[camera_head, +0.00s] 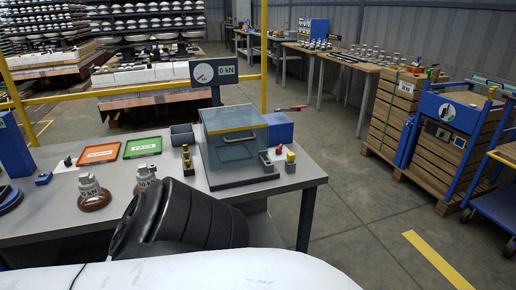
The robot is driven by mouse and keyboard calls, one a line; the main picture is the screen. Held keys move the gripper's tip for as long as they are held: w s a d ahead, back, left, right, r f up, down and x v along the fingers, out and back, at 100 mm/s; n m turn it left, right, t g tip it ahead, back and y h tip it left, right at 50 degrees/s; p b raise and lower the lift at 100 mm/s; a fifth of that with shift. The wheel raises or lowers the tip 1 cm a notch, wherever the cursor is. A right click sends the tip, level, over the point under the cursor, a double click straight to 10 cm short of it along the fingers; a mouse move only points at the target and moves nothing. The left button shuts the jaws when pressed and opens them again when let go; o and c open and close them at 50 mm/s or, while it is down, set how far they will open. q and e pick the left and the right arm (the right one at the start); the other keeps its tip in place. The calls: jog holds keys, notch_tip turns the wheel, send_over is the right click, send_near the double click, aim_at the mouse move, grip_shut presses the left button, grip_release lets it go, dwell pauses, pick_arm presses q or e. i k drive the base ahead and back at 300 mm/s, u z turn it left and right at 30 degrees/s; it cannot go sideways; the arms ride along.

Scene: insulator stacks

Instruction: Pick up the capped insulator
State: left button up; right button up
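Two brown insulators with grey metal caps stand upright on the grey table. The left capped insulator (95,196) is near the table's left front, with "kN" lettering on its cap. The other capped insulator (147,176) is to its right and slightly farther back. Its lower part is partly hidden by a large black ribbed body in the foreground, which I cannot identify for sure. Which of the two the task means, I cannot tell. Neither of my grippers shows in the head view.
A gauge display (213,72) stands behind.

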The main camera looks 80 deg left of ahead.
aim_at(146, 176)
jog(key=k, duration=1.25)
jog(key=u, duration=0.05)
